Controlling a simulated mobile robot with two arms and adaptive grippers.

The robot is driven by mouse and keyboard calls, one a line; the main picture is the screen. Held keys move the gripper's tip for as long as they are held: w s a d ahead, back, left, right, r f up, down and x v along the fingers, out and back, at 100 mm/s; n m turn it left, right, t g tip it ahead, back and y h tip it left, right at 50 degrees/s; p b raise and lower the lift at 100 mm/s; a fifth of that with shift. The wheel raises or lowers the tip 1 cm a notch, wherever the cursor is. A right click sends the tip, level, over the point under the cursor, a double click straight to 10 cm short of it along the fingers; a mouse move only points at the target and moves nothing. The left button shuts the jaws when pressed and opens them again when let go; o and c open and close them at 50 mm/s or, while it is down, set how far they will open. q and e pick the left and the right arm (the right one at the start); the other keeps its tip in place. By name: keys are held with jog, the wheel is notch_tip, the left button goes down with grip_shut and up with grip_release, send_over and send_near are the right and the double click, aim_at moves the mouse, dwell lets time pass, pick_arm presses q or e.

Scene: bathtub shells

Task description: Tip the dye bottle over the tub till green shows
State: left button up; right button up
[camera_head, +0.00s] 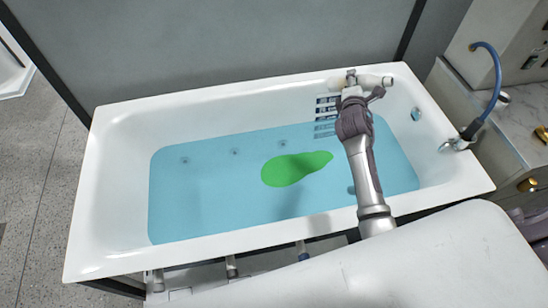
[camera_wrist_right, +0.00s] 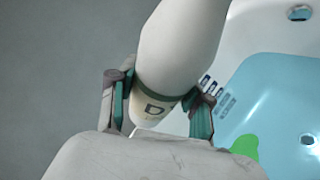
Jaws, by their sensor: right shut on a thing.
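The white dye bottle (camera_wrist_right: 178,45) with a printed label is between the two fingers of my right gripper (camera_wrist_right: 160,103) in the right wrist view. The gripper is shut on it. In the head view my right gripper (camera_head: 355,84) is over the far right part of the white tub (camera_head: 112,190); the bottle is small there, and its exact tilt and mouth are hard to tell. The tub holds blue water (camera_head: 200,200). A bright green patch (camera_head: 290,170) lies in the middle of the water, and part of it shows in the wrist view (camera_wrist_right: 245,146). My left gripper is not in view.
A grey wall (camera_head: 230,50) stands behind the tub. A tap with a blue hose (camera_head: 495,75) is at the right end, beside a pale counter (camera_head: 525,110). The tub's left half is clear of my arm.

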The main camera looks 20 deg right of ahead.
jog(key=shift+r+n+p, duration=0.2)
jog(key=shift+n+p, duration=0.1)
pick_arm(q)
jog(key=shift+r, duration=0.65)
pick_arm(e)
jog(key=shift+f, duration=0.1)
jog(key=r+n+g+p, duration=0.1)
jog(key=p, duration=0.2)
jog(key=r+n+g+p, duration=0.1)
jog(key=n+p, duration=0.1)
jog(key=p, duration=0.2)
jog(key=shift+w+h, duration=0.1)
jog(key=shift+h, duration=0.3)
jog(key=shift+n+p, duration=0.5)
jog(key=shift+p, duration=0.1)
jog(key=shift+n+g+b, duration=0.4)
jog(key=shift+n+g, duration=0.2)
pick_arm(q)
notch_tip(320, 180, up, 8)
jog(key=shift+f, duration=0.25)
pick_arm(e)
jog(key=shift+n+h, duration=0.3)
jog(key=shift+h, duration=0.1)
